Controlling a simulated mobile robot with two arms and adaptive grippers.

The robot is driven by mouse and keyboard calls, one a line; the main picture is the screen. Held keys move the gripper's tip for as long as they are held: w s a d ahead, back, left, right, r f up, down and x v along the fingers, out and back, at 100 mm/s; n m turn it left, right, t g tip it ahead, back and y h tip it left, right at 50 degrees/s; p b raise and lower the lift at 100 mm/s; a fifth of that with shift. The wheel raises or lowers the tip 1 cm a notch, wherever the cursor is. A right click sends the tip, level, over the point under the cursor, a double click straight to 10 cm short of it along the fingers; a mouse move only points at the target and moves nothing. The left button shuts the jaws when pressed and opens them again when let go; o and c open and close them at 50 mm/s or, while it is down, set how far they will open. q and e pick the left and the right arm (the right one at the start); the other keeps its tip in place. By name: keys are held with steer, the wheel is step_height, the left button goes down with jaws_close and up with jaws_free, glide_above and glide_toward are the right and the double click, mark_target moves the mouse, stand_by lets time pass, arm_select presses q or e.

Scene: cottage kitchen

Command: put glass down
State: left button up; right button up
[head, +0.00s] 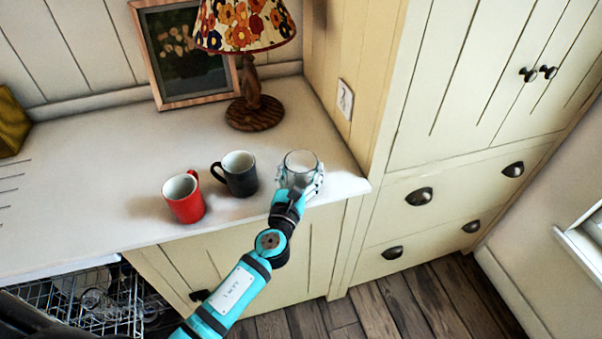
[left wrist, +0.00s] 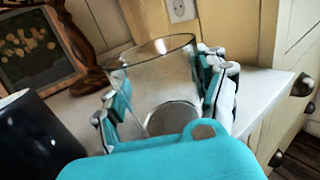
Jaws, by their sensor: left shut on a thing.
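A clear drinking glass (head: 301,163) is upright at the right end of the white countertop (head: 110,150). My left gripper (head: 300,184) is shut around the glass from the front. In the left wrist view the glass (left wrist: 152,80) stands between the two fingers of my left gripper (left wrist: 165,105), with its rim above them. The glass's base looks at or very near the counter surface; I cannot tell if it touches. My right gripper is in neither view.
A dark mug (head: 238,175) stands just left of the glass, and a red mug (head: 184,197) further left. A flowered lamp (head: 250,100) and a framed picture (head: 180,60) stand behind. A tall cream cabinet (head: 470,100) borders the right.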

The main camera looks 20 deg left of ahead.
arm_select(q)
steer(key=shift+f, duration=0.15)
steer(key=o, duration=1.6)
steer(key=shift+r, duration=0.2)
steer(key=s, duration=0.4)
steer(key=s+b, duration=0.1)
steer(key=s, duration=0.3)
steer(key=s+b, duration=0.1)
steer(key=s, duration=0.3)
steer(key=shift+d+f, duration=0.2)
steer(key=shift+f, duration=0.05)
